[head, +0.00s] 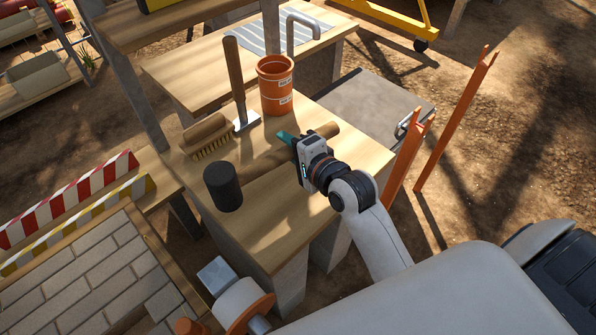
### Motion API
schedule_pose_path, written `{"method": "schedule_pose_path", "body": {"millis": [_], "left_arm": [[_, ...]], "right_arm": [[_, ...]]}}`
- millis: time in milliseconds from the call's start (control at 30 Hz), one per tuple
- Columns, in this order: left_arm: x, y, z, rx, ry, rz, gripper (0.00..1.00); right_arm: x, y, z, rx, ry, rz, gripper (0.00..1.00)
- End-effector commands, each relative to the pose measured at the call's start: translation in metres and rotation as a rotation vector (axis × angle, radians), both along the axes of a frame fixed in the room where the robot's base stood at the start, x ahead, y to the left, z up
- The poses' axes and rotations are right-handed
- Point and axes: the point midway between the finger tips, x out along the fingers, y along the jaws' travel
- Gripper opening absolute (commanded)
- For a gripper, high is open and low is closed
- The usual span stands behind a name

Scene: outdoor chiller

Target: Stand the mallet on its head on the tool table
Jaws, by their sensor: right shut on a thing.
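The mallet has a dark cylindrical head (223,188) and a wooden handle (262,164). Its head is near the left edge of the wooden tool table (275,222), and the handle runs roughly level, back and to the right. The flat end of the head faces up. I cannot tell whether the mallet touches the tabletop or is slightly above it. My right gripper (287,139), with teal fingertips, is shut on the handle toward its far end; the grip itself is partly hidden. My left gripper is not in view.
A brush (207,137), an upright wooden-handled scraper (236,85) and an orange pot (276,86) stand at the back of the table. An orange post (408,155) rises to the right. The table's front part is clear.

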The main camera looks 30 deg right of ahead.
Motion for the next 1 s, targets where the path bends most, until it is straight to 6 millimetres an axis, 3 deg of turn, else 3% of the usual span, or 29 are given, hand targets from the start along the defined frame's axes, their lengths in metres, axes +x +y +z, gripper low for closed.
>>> {"method": "schedule_pose_path", "body": {"millis": [33, 200, 433, 533, 800, 1000], "left_arm": [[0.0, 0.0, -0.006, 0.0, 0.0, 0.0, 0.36], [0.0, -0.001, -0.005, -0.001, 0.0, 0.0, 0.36], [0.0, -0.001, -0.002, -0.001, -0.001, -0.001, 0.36], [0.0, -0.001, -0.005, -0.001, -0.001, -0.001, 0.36], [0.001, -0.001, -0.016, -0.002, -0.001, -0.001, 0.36], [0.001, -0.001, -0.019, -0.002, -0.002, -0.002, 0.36]], "right_arm": [[0.014, -0.009, -0.005, -0.008, -0.007, 0.034, 0.0], [0.046, -0.042, -0.007, -0.006, -0.005, 0.117, 0.0], [0.068, -0.078, 0.004, 0.014, -0.013, 0.15, 0.0], [0.07, -0.082, -0.005, 0.019, -0.012, 0.155, 0.0], [0.07, -0.083, -0.049, 0.021, -0.013, 0.154, 0.0], [0.07, -0.083, -0.061, 0.021, -0.015, 0.153, 0.0]]}}
